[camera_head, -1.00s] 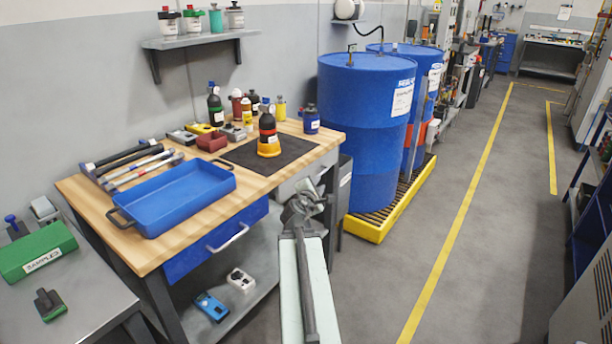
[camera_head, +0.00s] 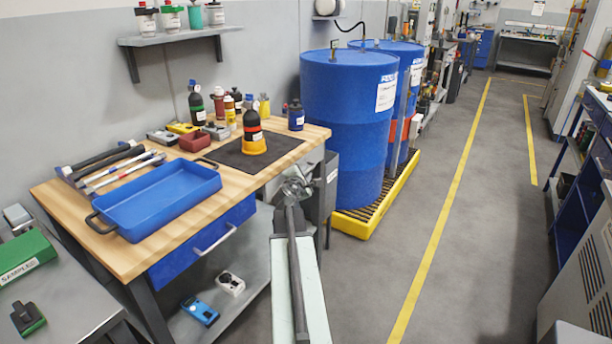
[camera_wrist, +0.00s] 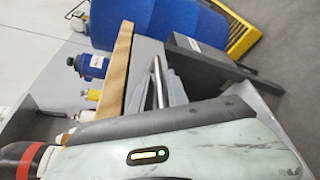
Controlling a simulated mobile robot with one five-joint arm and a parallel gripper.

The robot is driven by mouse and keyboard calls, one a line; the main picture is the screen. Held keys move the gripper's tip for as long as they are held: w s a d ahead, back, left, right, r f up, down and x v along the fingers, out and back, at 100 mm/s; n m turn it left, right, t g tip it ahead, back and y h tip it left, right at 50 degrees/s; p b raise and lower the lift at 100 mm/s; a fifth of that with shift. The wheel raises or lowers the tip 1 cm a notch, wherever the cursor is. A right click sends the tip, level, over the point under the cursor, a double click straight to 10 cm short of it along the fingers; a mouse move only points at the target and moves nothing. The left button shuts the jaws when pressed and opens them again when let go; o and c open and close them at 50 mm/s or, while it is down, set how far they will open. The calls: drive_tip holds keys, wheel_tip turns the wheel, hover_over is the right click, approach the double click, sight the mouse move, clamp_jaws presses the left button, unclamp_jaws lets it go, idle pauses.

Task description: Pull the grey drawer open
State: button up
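The grey drawer (camera_head: 312,165) is under the right end of the wooden workbench top, right of the blue drawer (camera_head: 212,240) with its silver handle. My gripper (camera_head: 293,184) is in front of the grey drawer and hides part of it. In the wrist view the grey drawer front (camera_wrist: 149,52) lies beside the wooden edge. A thin silver bar, apparently its handle (camera_wrist: 157,72), runs close to my gripper's grey fingers (camera_wrist: 163,94). I cannot tell whether the fingers touch it, how far apart they are, or whether the drawer is fully closed.
The workbench top (camera_head: 75,215) holds a blue tray (camera_head: 160,200), bottles and a black mat (camera_head: 228,152). Blue drums (camera_head: 345,130) stand on a yellow-edged pallet (camera_head: 362,222) just right of the bench. A grey side table (camera_head: 75,300) is front left. Open floor (camera_head: 480,220) lies right.

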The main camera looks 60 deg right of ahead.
clamp_jaws()
idle(1.4)
